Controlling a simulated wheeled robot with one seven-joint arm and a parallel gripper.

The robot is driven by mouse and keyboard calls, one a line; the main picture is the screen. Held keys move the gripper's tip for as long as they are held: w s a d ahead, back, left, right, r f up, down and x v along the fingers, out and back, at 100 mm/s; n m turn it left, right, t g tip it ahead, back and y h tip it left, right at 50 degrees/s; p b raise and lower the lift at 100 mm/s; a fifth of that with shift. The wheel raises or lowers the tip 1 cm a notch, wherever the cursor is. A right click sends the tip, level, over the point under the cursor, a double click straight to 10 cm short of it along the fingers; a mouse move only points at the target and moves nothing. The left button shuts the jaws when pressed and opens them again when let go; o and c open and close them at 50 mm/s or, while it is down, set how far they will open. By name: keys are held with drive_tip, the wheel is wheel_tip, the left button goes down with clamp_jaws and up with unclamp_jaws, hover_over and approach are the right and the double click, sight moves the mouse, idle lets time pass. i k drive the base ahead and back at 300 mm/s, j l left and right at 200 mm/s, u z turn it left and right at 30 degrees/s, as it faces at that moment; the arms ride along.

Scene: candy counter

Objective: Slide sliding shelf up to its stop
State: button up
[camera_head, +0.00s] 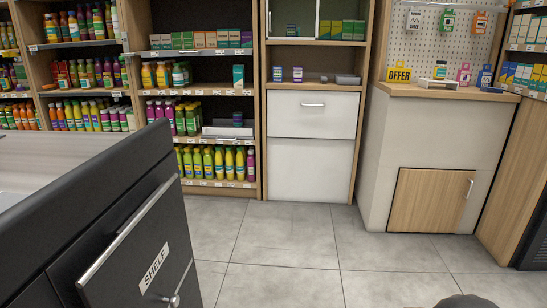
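A dark counter stands close at the left. Its front has a panel (122,262) with a white label reading SHELF (154,268), which appears to be the sliding shelf. A long silver bar handle (128,228) runs along the panel's upper edge. The panel's lower part is cut off by the picture's bottom edge. I cannot tell how far the shelf is slid out. My gripper is not clearly visible. A rounded dark grey shape at the bottom right edge may be part of my arm, well apart from the handle.
The grey tiled floor (285,245) is clear between the counter and the back. Bottle shelves (259,150) and a white-fronted cabinet (311,165) stand at the back. A white counter (395,150) with a wooden door (430,200) stands at the right.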

sight(231, 42)
drive_tip(key=i, duration=0.75)
drive_tip(key=i+u, duration=0.15)
drive_tip(key=i, duration=0.65)
drive_tip(key=i+l, duration=0.15)
drive_tip(key=i, duration=0.6)
drive_tip(key=j+u, duration=0.05)
